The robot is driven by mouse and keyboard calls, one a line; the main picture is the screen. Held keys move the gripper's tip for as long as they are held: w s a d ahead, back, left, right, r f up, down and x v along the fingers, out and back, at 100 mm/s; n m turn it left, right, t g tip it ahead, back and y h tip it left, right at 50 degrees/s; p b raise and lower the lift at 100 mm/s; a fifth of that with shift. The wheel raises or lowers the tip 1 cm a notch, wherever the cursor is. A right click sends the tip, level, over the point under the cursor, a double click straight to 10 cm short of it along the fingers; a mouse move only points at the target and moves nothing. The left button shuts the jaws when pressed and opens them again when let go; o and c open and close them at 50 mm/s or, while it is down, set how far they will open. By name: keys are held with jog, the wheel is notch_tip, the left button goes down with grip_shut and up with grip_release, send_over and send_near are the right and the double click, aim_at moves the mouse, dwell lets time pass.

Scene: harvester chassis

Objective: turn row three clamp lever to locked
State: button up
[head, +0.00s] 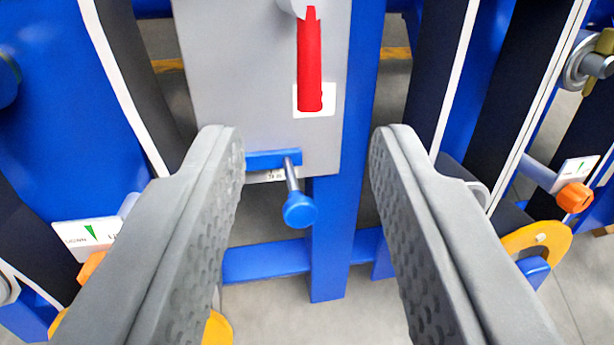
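My gripper (307,145) is open and empty, its two grey fingers wide apart. Between and beyond the fingertips stands a grey plate (240,60). A red lever (310,60) hangs straight down on it, over a white label. Below it, at the plate's lower edge, a short metal rod with a blue knob (300,210) sticks out from a blue bar (267,160). A small label under the bar is partly hidden and not readable. No finger touches the red lever or the blue knob. I cannot tell from the markings which one is the row three clamp lever.
Blue frame posts (326,240) and black panels with white edges stand on both sides. Orange knobs (574,197) with white labels (577,170) sit at right and left, near yellow discs (540,240). The left label (88,234) bears a green arrow. Grey floor shows below.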

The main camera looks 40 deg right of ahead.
jog(key=shift+v, duration=0.9)
jog(key=s+a+r+n+t+y, duration=0.1)
jog(key=s+a+r, duration=0.2)
jog(key=r, duration=0.6)
jog(key=s+a+r+t+y, duration=0.2)
jog(key=s+r, duration=0.1)
jog(key=r, duration=0.7)
jog(key=s+a+r+n+t+y, duration=0.1)
jog(key=s+a+r, duration=0.2)
jog(key=r, duration=0.6)
jog(key=s+a+r+n+t+y, duration=0.1)
jog(key=s+a+r, duration=0.1)
jog(key=s+r, duration=0.7)
jog(key=s+a+r+n+t+y, duration=0.1)
jog(key=s+r, duration=0.7)
jog(key=s, duration=0.8)
jog(key=shift+s+a+r, duration=0.35)
jog(key=shift+s+a, duration=0.05)
jog(key=shift+a, duration=0.25)
